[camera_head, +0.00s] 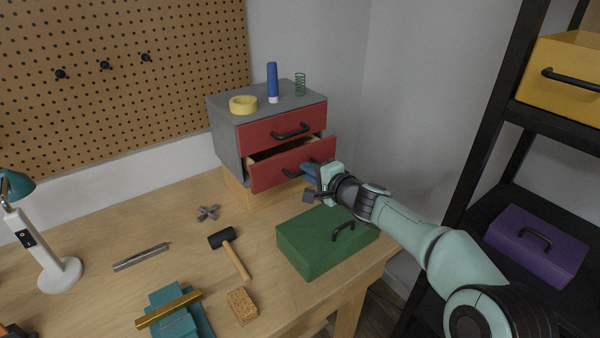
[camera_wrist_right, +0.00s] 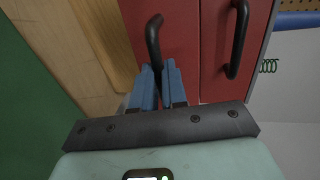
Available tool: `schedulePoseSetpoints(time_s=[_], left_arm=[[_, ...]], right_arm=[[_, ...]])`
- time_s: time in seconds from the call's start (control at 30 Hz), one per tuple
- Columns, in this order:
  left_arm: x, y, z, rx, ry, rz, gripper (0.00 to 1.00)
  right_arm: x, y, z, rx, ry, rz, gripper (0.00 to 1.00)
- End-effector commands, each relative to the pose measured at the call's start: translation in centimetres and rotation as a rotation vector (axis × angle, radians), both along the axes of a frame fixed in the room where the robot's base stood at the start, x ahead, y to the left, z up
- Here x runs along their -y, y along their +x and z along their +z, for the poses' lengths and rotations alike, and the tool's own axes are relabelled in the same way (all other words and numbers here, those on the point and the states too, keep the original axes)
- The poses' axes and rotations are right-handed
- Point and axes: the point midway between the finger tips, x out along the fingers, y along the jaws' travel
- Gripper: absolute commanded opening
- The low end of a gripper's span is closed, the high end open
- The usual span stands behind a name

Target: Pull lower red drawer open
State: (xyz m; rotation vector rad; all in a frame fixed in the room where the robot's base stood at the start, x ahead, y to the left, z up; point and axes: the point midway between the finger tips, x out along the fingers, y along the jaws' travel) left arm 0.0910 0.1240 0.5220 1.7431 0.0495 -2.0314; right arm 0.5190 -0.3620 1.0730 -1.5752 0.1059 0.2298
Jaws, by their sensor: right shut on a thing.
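The lower red drawer (camera_head: 268,174) of the grey cabinet (camera_head: 226,135) stands partly open, its front ahead of the upper red drawer (camera_head: 262,134). Its pale inner edge shows. My right gripper (camera_head: 311,172) reaches it from the right, with its blue fingers on the drawer's black handle. In the right wrist view the fingers (camera_wrist_right: 158,86) are closed around the end of the black handle (camera_wrist_right: 153,38), against the red front. The gripper hides part of the handle in the head view. My left gripper is not in view.
A green toolbox (camera_head: 303,248) sits just below my right gripper and forearm. A hammer (camera_head: 232,250), a sponge (camera_head: 242,306) and a metal piece (camera_head: 208,212) lie on the wooden table. A blue flashlight (camera_head: 272,80) and yellow tape roll (camera_head: 243,104) sit on the cabinet. A black shelf stands right.

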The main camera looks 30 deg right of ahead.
Motion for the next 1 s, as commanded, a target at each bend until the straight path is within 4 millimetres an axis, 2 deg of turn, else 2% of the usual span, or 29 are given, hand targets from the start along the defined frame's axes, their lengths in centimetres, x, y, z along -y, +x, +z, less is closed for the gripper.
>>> schedulePoseSetpoints(time_s=[0.03, 0.1, 0.3, 0.4, 0.53, 0.8, 0.83, 0.9, 1.0], left_arm=[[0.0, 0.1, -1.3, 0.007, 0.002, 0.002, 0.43], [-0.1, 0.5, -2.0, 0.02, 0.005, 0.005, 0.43], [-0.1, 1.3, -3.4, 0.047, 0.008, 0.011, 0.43], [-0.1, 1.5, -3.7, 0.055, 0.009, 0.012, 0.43], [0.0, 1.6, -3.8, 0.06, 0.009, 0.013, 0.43], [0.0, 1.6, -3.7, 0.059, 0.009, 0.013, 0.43], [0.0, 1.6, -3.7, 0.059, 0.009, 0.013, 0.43], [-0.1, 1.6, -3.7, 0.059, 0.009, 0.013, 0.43], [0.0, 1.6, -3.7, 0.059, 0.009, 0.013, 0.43]], right_arm=[[0.3, -1.4, -0.4, 0.003, -0.005, -0.005, 0.0], [0.4, -3.1, -0.3, 0.004, -0.005, -0.004, 0.0], [0.8, -7.6, -0.1, 0.005, -0.005, -0.005, 0.0], [0.9, -9.0, 0.0, 0.003, -0.004, -0.005, 0.0], [0.9, -9.8, 0.0, 0.002, -0.001, -0.004, 0.0], [0.9, -9.8, 0.1, 0.002, -0.001, -0.005, 0.0], [0.9, -9.8, 0.1, 0.002, -0.001, -0.005, 0.16], [0.9, -9.8, 0.1, 0.002, -0.001, -0.005, 0.37], [0.8, -9.8, 0.0, 0.001, -0.001, -0.004, 0.37]])
